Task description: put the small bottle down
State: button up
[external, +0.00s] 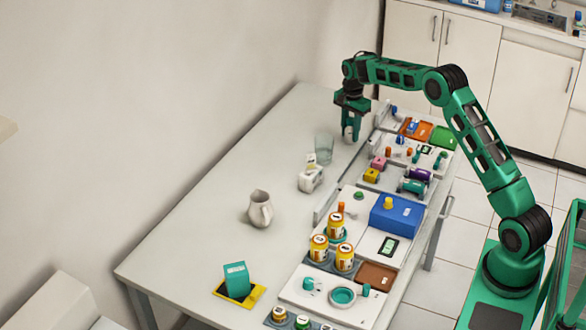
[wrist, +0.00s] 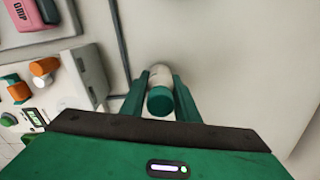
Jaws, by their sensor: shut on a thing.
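The small bottle (wrist: 160,88) is white with a green cap, seen from above in the wrist view. My gripper (wrist: 159,92) is shut on it, with one green finger on each side. In the external view my gripper (external: 350,125) points down over the far end of the white table (external: 200,230), and the pale bottle (external: 349,134) shows below its fingers. I cannot tell whether the bottle's base touches the table.
A clear glass (external: 324,149) stands left of my gripper, with a small white device (external: 311,179) and a white jug (external: 260,209) nearer the camera. Trays of small parts, including a blue box (external: 397,215), line the right side. The table's left part is largely clear.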

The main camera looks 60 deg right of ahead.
jog(key=shift+f, duration=0.1)
jog(key=o, duration=1)
jog(key=shift+o, duration=0.2)
notch_tip(320, 180, up, 12)
jog(key=s+a+r+n, duration=0.2)
jog(key=s+a+r, duration=0.15)
jog(key=s, duration=0.45)
jog(key=s+a+r+n, duration=0.3)
jog(key=s+a, duration=0.2)
jog(key=s, duration=0.2)
jog(key=s+a+r+n, duration=0.2)
jog(key=s+a+r, duration=0.25)
jog(key=s, duration=0.35)
jog(key=s+a+f+n, duration=0.2)
jog(key=s+a+f, duration=0.1)
jog(key=s, duration=0.6)
jog(key=s+a+f+n, duration=0.3)
jog(key=s+a, duration=0.2)
jog(key=s, duration=0.4)
jog(key=s+a+f+n, duration=0.2)
jog(key=s+a+f, duration=0.2)
jog(key=s, duration=0.5)
jog(key=shift+s+a+n, duration=0.3)
jog(key=shift+s+a, duration=0.1)
jog(key=shift+a, duration=0.05)
